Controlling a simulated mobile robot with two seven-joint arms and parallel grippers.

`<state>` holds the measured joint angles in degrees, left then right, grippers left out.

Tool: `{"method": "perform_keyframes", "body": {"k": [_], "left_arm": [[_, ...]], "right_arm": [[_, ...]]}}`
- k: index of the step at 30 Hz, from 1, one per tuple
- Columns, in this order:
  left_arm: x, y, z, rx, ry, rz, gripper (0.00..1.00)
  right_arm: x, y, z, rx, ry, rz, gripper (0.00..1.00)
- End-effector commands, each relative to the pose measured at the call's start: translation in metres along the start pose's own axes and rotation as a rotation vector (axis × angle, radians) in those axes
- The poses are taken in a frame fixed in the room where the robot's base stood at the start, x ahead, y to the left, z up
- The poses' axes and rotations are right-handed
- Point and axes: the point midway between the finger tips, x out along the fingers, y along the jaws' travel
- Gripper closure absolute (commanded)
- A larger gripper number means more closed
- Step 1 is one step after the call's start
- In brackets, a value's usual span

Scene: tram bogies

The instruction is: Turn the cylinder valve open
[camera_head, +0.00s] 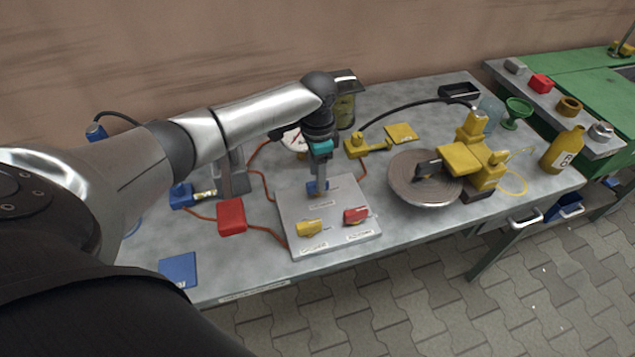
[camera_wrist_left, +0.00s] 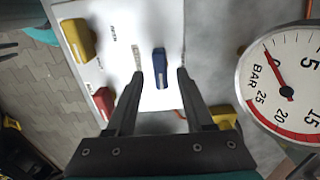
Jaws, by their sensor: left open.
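A light grey valve panel (camera_head: 290,208) lies on the table with a blue handle (camera_head: 313,188), a yellow handle (camera_head: 309,228) and a red handle (camera_head: 356,215). Printed labels sit beside the handles, too small to read surely. My left gripper (camera_head: 319,180) points down over the blue handle. In the left wrist view the open fingers (camera_wrist_left: 160,76) stand either side of the blue handle (camera_wrist_left: 159,65), with gaps on both sides. The yellow handle (camera_wrist_left: 78,40) and red handle (camera_wrist_left: 104,101) lie to the left there.
A round pressure gauge (camera_wrist_left: 284,84) is close to my left gripper; its needle points near 0. A red box (camera_head: 231,217) with orange hoses stands left of the panel. A brown disc (camera_head: 408,184) with yellow parts stands to the right. A blue plate (camera_head: 179,269) lies at front left.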

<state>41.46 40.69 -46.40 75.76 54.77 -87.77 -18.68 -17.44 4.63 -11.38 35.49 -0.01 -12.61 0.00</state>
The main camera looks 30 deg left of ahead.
Motion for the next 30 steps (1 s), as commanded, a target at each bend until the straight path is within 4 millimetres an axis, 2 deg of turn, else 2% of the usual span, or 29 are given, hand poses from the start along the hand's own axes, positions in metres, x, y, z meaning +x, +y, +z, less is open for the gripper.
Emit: {"method": "perform_keyframes", "body": {"k": [1,6,16,30], "left_arm": [[0.009,0.0,0.0,-0.001,0.0,0.001,0.47],[0.021,0.0,0.0,-0.001,0.0,-0.001,0.47],[0.023,0.0,0.0,0.0,0.0,-0.001,0.49],[0.023,0.0,0.0,0.0,0.001,-0.001,1.0]], "right_arm": [[0.004,0.0,0.0,0.0,0.001,0.0,0.5],[0.007,0.0,-0.001,-0.001,0.002,0.0,0.5],[0.007,0.0,-0.003,-0.002,0.004,0.0,0.5],[0.007,0.0,-0.003,-0.002,0.005,0.0,0.5]]}}
